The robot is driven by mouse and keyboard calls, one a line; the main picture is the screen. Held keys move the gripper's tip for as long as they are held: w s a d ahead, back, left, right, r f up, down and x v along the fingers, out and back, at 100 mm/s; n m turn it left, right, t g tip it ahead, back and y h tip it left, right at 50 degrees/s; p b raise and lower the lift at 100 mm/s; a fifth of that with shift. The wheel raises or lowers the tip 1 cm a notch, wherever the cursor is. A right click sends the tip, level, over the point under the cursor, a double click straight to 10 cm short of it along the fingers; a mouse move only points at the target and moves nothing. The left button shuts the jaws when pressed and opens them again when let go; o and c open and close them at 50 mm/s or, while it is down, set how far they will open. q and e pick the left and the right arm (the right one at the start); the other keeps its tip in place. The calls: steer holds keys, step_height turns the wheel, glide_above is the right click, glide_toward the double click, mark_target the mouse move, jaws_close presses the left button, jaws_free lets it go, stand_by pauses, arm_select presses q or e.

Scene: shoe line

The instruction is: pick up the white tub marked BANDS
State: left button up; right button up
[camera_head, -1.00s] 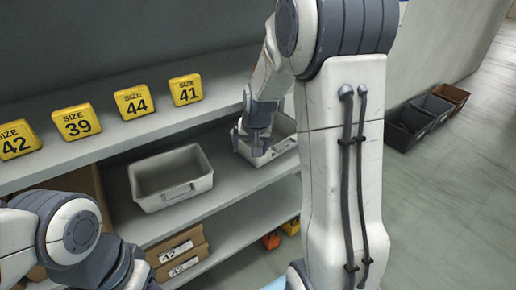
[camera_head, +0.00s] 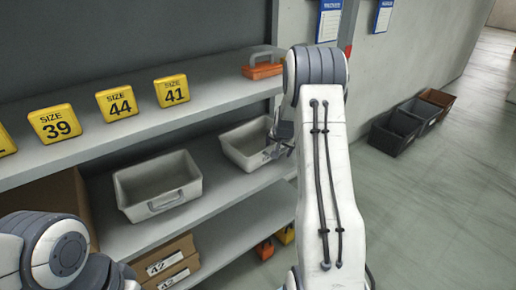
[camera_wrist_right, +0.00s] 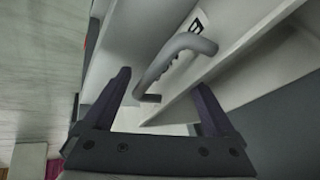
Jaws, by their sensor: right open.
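Two white tubs stand on the middle shelf in the head view. The right tub (camera_head: 240,152) has dark marks on its front, too small to read there, and my right arm hides its right end. The left tub (camera_head: 158,186) shows a front handle and no readable mark. My right gripper (camera_head: 281,140) is at the front right of the right tub. In the right wrist view my right gripper (camera_wrist_right: 158,105) is open. A grey handle (camera_wrist_right: 178,58) on a white front runs between and beyond its fingers, with part of a dark-lettered label beside it. My left gripper is out of view.
The upper shelf holds yellow size blocks (camera_head: 116,104) and an orange carrier with a grey handle (camera_head: 262,66). Boxes (camera_head: 165,262) lie on the lower shelf. Dark bins (camera_head: 396,130) stand on the floor by the wall. Floor at right is clear.

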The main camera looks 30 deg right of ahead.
steer(key=shift+x, duration=1.2)
jaws_close()
steer(key=shift+r, duration=0.1)
